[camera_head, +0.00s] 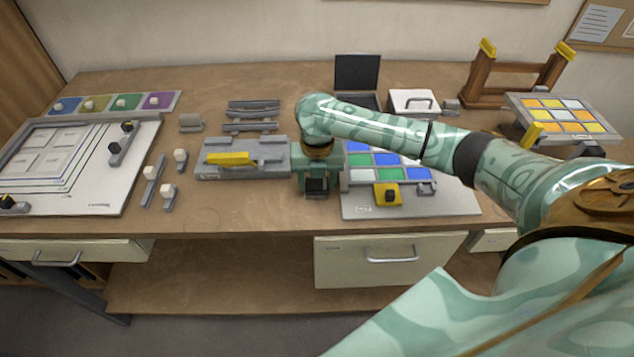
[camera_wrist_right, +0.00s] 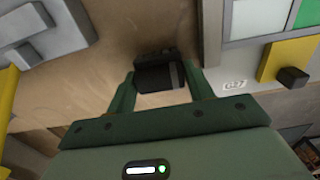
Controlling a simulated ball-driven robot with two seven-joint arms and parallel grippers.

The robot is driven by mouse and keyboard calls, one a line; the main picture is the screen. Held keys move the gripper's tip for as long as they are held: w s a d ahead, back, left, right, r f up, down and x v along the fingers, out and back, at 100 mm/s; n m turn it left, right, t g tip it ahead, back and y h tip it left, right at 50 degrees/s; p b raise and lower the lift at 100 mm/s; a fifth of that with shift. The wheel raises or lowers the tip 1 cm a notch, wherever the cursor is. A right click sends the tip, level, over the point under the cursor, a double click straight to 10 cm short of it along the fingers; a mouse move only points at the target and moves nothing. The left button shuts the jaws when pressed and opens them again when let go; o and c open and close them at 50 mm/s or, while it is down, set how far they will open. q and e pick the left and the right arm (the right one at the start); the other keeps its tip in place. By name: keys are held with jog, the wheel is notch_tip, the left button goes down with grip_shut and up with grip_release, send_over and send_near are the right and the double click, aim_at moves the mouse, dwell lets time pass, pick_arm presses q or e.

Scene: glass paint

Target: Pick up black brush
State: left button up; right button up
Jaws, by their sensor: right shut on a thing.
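The black brush (camera_wrist_right: 158,74) shows as a small dark block between the fingers in the right wrist view. In the head view it is a dark block (camera_head: 317,185) just below the gripper. My right gripper (camera_head: 316,178) is shut on it, over the table's front middle. The gripper also shows in the right wrist view (camera_wrist_right: 160,88). Its fingers and arm hide part of the brush, and I cannot tell whether it touches the table. My left gripper is not in view.
A grey fixture with a yellow bar (camera_head: 230,158) is left of the gripper. A panel of coloured tiles (camera_head: 455,200) is right of it, bearing a yellow block with a black knob (camera_head: 387,194). White-knobbed pieces (camera_head: 168,195) stand farther left. Bare table lies in front.

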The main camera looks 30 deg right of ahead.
notch_tip(320, 180, up, 4)
jog(key=shift+f+p, duration=0.15)
jog(key=shift+p, duration=0.7)
jog(key=s+r+p, duration=0.5)
jog(key=s+r, duration=0.4)
jog(key=s, duration=0.5)
jog(key=shift+a+r, duration=0.15)
jog(key=shift+a, duration=0.15)
